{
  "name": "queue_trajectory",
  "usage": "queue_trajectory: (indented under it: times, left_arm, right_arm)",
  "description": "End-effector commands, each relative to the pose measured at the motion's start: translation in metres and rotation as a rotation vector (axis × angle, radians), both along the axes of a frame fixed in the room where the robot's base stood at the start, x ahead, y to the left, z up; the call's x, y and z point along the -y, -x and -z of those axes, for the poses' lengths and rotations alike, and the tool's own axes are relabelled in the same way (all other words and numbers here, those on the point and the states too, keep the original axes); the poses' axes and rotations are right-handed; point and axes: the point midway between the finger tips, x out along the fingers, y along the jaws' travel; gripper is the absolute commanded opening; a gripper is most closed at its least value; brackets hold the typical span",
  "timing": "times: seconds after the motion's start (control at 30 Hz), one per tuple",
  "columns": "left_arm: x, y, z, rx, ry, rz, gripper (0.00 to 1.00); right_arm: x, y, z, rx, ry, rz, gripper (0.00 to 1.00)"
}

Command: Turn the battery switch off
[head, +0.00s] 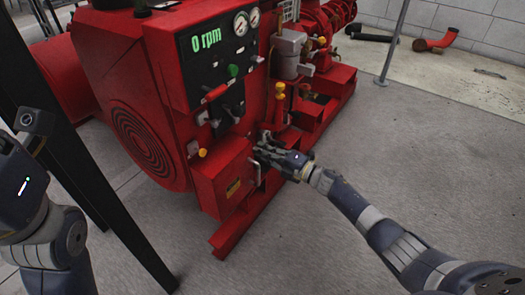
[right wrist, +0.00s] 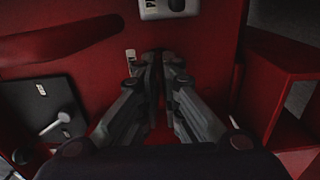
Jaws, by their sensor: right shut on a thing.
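The red pumpset (head: 90,70) fills the left and middle of the head view. My right gripper (head: 260,148) reaches into a recess beside a red box (head: 222,182). In the right wrist view, its fingers (right wrist: 155,62) are closed together against a red surface, around a dark part mostly hidden between the tips. I cannot tell whether that part is the battery switch. A small pale label (right wrist: 131,58) is just left of the tips. A grey lever (right wrist: 62,121) on a dark plate (right wrist: 38,105) is apart from the fingers. My left arm shows, but its fingers do not.
The black control panel (head: 212,45) reads 0 rpm and has two gauges. A red rail (head: 237,232) runs along the machine's base. Red walls stand close right of the gripper, and a white box (right wrist: 172,8) is above it. The concrete floor (head: 280,255) at front is clear.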

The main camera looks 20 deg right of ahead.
Motion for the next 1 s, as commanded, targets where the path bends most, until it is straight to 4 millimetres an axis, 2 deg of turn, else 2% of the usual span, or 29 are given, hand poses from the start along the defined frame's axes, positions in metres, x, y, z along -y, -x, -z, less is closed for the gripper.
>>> queue_trajectory:
  times: [0.2,0.3,0.73,0.87,1.0]
  left_arm:
    - [0.0,-0.001,0.001,-0.005,-0.001,0.0,0.4]
    - [0.0,-0.002,0.002,-0.007,0.0,0.0,0.4]
    - [-0.001,-0.001,0.001,-0.006,0.0,-0.001,0.4]
    - [0.0,-0.001,0.001,-0.006,0.0,-0.001,0.4]
    - [0.0,-0.001,0.001,-0.005,0.001,0.0,0.4]
  right_arm:
    - [0.002,-0.001,0.0,-0.003,-0.003,0.005,0.0]
    - [0.002,-0.001,0.0,-0.003,-0.002,0.005,0.26]
    - [0.004,0.004,0.001,-0.001,0.0,0.002,0.26]
    - [0.015,0.017,0.001,-0.002,0.0,0.003,0.26]
    - [0.033,0.041,0.002,-0.004,0.002,0.002,0.26]
